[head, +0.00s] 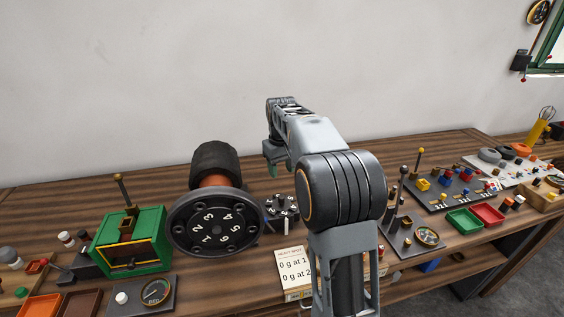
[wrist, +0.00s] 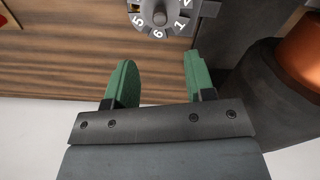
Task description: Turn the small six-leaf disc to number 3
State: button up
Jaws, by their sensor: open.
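The small six-leaf disc (head: 283,206) is dark grey with white numbers. It stands on the bench behind my arm in the head view, right of the large numbered wheel (head: 214,224). In the wrist view the disc (wrist: 160,17) is cut off by the top edge, with its round hub and the numbers 5, 6, 1 and 2 showing; 3 cannot be made out there. My gripper (wrist: 159,62) has green fingers spread apart with nothing between them. The disc lies beyond the fingertips, apart from them. In the head view my gripper (head: 277,156) is partly hidden by my arm.
The large wheel's dark body with a copper band (wrist: 302,45) stands close to the right finger in the wrist view. A white card (head: 293,268) lies in front of the disc. A green box with a lever (head: 130,240) is at left; gauges and trays fill the right.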

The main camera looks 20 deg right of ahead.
jog(key=shift+r, duration=1.2)
